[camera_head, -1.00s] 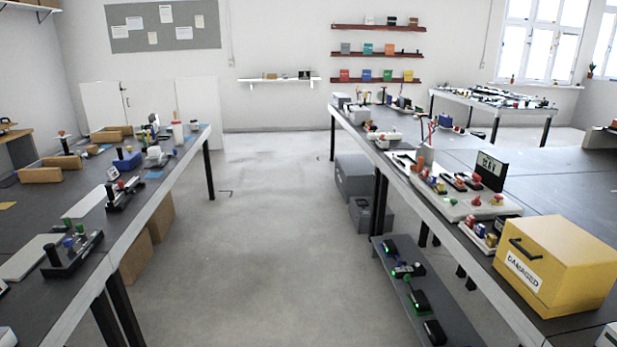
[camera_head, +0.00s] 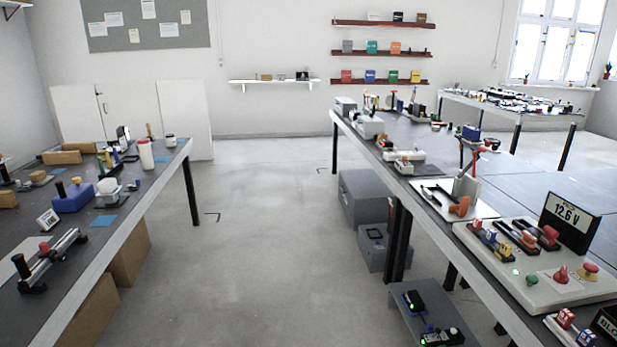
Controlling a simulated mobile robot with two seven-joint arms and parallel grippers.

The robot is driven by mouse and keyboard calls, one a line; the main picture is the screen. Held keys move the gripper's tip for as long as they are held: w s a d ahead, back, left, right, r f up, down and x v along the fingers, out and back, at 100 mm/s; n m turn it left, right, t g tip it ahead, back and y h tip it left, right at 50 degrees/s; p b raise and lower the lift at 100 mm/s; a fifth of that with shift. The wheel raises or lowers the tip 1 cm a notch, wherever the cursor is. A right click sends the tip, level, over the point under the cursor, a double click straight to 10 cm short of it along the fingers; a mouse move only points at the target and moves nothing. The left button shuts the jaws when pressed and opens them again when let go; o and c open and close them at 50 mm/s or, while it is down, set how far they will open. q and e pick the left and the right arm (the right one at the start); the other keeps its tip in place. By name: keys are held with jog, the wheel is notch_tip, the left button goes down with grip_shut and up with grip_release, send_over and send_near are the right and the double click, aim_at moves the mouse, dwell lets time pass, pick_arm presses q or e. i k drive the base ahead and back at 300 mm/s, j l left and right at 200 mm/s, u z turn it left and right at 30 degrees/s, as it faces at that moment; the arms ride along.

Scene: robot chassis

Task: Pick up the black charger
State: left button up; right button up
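Two black devices with green lights rest on a low grey shelf (camera_head: 398,325) under the right-hand table. One black device (camera_head: 414,301) sits near the shelf's far end, and another (camera_head: 440,338) is at the picture's bottom edge. I cannot tell for certain whether either one is the black charger. Neither of my grippers is in view.
A long right-hand table (camera_head: 438,235) carries a panel with a 12.6 V display (camera_head: 569,220). Grey boxes (camera_head: 364,200) stand beneath it. The left table (camera_head: 92,262) holds tools and small parts. The grey floor (camera_head: 258,240) between the tables is clear.

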aim_at(387, 143)
jog(key=i, duration=6.75)
jog(key=i+j+z, duration=0.1)
jog(key=i+z, duration=0.4)
jog(key=i+j+z, duration=0.25)
jog(key=i+z, duration=0.2)
jog(key=z, duration=1.85)
